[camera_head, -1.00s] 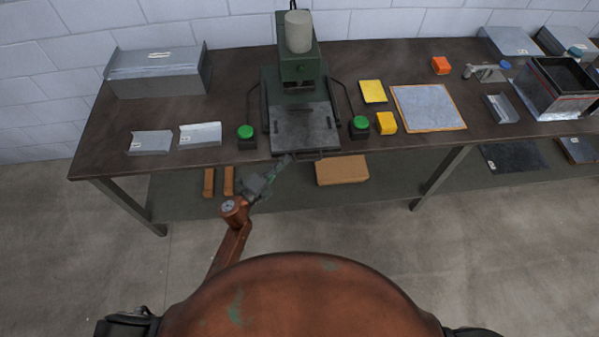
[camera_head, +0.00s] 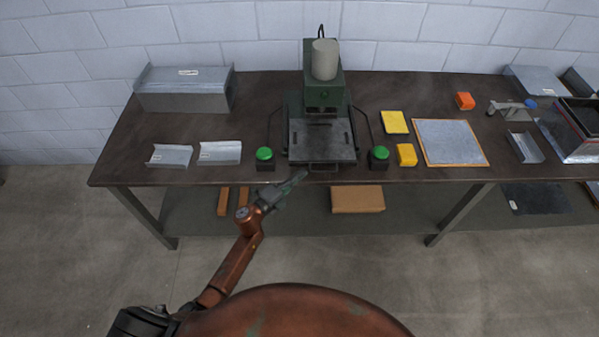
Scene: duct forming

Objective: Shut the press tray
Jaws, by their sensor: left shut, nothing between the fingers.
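The green press (camera_head: 323,90) stands at the back middle of the table. Its dark grey flat tray (camera_head: 321,146) extends forward from under the press head, with a thin handle (camera_head: 323,169) at its front edge. The tray's rear end is hidden by the press. My left gripper (camera_head: 301,177) is shut and empty, its tips just in front of and left of the tray handle, near the table's front edge. I cannot tell whether it touches the handle. My right gripper is not in view.
Green buttons (camera_head: 264,154) and (camera_head: 379,153) flank the tray. Yellow blocks (camera_head: 406,155) and a framed sheet (camera_head: 451,142) lie to the right. Bent metal pieces (camera_head: 220,152) and a duct box (camera_head: 184,90) are on the left. A brown box (camera_head: 358,199) sits on the lower shelf.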

